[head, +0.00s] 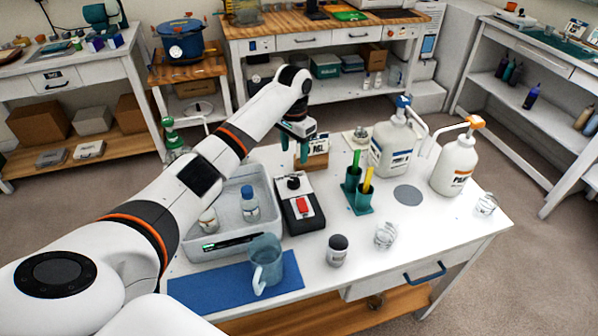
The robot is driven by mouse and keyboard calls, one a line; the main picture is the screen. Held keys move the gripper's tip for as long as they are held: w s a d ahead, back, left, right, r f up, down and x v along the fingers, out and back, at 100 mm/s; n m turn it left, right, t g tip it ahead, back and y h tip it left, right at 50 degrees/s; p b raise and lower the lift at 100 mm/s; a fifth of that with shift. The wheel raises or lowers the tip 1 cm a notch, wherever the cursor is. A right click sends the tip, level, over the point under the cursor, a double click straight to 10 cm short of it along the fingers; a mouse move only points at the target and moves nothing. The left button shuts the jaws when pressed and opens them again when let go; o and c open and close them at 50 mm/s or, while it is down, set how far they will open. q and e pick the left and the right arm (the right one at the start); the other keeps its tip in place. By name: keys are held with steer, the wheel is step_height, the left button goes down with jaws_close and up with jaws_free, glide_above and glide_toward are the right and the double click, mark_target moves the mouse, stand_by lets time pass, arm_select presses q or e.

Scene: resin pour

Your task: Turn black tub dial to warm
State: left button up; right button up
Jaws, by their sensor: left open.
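A dark control box (311,222) stands on the white table beside the grey tub (188,242). It has a round black dial (294,183) on its far part and a red switch (302,205) in front of it. I cannot read any marks around the dial. My left gripper (294,146), with teal fingers, is open and empty. It hangs beyond the dial in the picture, apart from it, in front of a small wooden-edged sign (318,160). My right gripper is not in view.
The tub holds a blue-capped bottle (249,207) and a jar (208,221). A blue jug (266,263) stands on a blue mat (205,293). A dark-topped cup (338,251), teal holders (362,200) and pump bottles (455,165) stand right of the box.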

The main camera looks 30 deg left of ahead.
arm_select(q)
glide_above(294, 181)
steer(key=f, duration=0.5)
steer(key=shift+s+a, duration=0.1)
steer(key=shift+s, duration=0.15)
steer(key=f, duration=0.4)
steer(key=shift+w+f, duration=0.15)
steer(key=shift+w, duration=0.15)
steer(key=shift+f, duration=0.35)
steer(key=shift+s+f, duration=0.1)
steer(key=shift+f, duration=0.15)
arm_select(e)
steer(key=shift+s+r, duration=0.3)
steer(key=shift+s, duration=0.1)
arm_select(q)
steer(key=shift+c, duration=0.6)
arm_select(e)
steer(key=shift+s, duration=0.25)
arm_select(q)
steer(key=shift+p, duration=0.3)
steer(key=c, duration=0.9)
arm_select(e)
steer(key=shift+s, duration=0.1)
